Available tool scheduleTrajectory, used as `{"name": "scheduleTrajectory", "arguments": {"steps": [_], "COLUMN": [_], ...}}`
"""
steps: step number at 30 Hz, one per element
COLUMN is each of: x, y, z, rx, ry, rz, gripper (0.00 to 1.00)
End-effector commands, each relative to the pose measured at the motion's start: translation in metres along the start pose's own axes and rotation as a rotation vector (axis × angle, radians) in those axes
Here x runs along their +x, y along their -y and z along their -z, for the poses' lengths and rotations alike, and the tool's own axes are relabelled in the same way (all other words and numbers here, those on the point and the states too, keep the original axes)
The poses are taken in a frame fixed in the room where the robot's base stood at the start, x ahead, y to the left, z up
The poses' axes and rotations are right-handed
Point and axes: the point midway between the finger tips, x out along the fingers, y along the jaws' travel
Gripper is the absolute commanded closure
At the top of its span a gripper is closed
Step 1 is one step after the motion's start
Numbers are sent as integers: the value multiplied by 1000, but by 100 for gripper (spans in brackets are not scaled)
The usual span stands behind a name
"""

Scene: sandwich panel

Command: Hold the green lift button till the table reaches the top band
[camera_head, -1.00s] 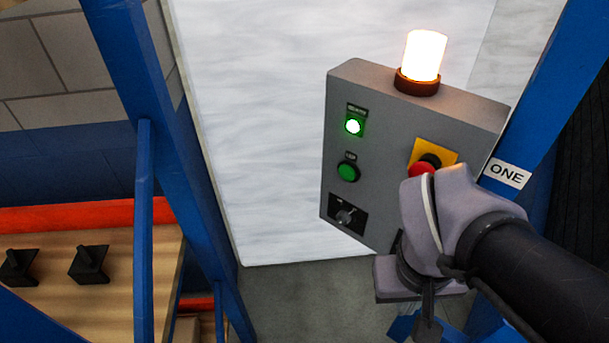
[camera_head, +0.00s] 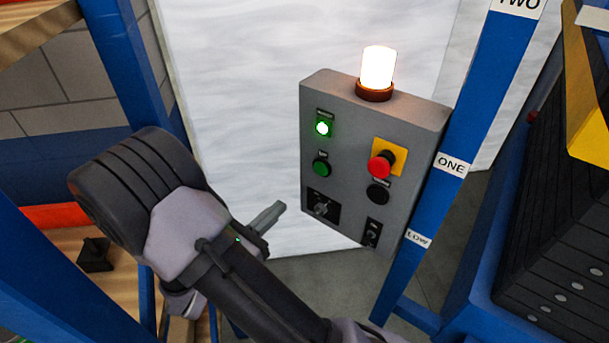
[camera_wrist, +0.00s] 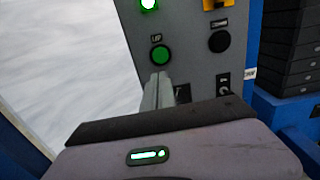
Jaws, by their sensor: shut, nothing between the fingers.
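The green lift button (camera_head: 321,167) is on the front of the grey control panel (camera_head: 345,215), below a lit green lamp (camera_head: 322,128). The button also shows in the wrist view (camera_wrist: 160,54), with a partly readable label above it. My gripper (camera_head: 279,208) is shut and empty, left of the panel in the head view and apart from the button there. In the wrist view its fingertips (camera_wrist: 158,76) appear just below the button; the gap in depth is hard to judge. The table that the task names cannot be clearly made out.
A red knob (camera_head: 381,164) on a yellow plate, a black button (camera_head: 377,194) and two switches share the panel. A lit beacon (camera_head: 377,68) stands on top. The blue post (camera_head: 460,130) carries labels LOW, ONE and TWO. A dark stack (camera_head: 550,230) in a blue frame is at right.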

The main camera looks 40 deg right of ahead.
Motion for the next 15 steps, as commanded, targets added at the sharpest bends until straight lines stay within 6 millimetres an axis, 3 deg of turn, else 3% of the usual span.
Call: {"name": "scheduleTrajectory", "arguments": {"steps": [5,15], "x": [14,88], "y": [1,2], "z": [1,2], "rx": [2,3], "ry": [-1,-1], "rz": [5,7], "gripper": [100,100]}}
